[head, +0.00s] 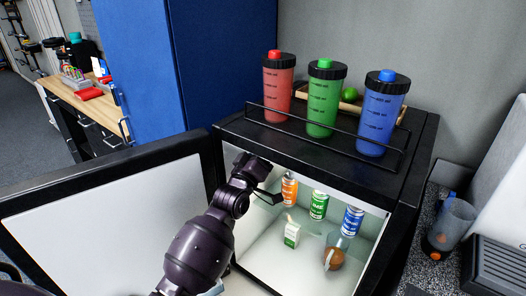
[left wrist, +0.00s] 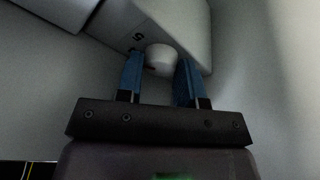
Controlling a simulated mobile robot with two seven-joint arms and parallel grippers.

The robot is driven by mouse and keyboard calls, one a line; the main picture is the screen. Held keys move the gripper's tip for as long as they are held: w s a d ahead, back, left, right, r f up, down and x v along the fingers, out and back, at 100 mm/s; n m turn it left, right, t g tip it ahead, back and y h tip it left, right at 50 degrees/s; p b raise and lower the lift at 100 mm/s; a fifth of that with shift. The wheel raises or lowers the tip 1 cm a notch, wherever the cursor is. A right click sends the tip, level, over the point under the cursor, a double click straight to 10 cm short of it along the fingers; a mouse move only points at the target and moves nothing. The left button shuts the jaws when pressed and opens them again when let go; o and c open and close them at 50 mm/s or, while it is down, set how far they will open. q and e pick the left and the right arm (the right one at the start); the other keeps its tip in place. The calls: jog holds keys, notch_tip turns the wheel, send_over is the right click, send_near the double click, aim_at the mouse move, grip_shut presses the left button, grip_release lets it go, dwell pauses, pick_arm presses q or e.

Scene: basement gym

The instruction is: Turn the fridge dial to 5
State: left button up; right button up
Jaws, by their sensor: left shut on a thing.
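The open mini fridge (head: 322,170) stands ahead, its door (head: 110,205) swung out to the left. My left arm reaches into the fridge's upper left. The left gripper (head: 266,196) is hard to make out there in the head view. In the left wrist view its blue fingers (left wrist: 160,65) are shut on a round white dial (left wrist: 161,56), one on each side. The dial sits on a pale housing (left wrist: 182,25). A dark numeral that looks like 5 shows up and left of the dial. The dial's pointer cannot be made out. My right gripper is out of view.
Inside the fridge are orange (head: 290,190), green (head: 319,205) and blue (head: 352,220) cans, a small carton (head: 292,235) and a round brown item (head: 334,259). Red, green and blue shaker bottles (head: 321,100) stand on top behind a rail. A workbench (head: 85,100) is at the left.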

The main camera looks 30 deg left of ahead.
pick_arm(q)
jog(key=m+h, duration=0.1)
jog(key=m, duration=0.2)
jog(key=m+h+p, duration=0.1)
jog(key=m+h, duration=0.1)
jog(key=m, duration=0.2)
jog(key=shift+a, duration=0.15)
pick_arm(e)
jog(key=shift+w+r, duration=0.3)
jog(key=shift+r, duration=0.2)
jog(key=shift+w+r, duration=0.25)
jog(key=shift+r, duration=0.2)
pick_arm(q)
jog(key=shift+f+m, duration=0.1)
jog(key=shift+m, duration=0.3)
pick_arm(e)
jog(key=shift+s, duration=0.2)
pick_arm(q)
jog(key=shift+h, duration=0.4)
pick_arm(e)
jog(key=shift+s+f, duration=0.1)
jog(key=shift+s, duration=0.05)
pick_arm(q)
jog(key=o, duration=0.6)
jog(key=shift+o, duration=0.2)
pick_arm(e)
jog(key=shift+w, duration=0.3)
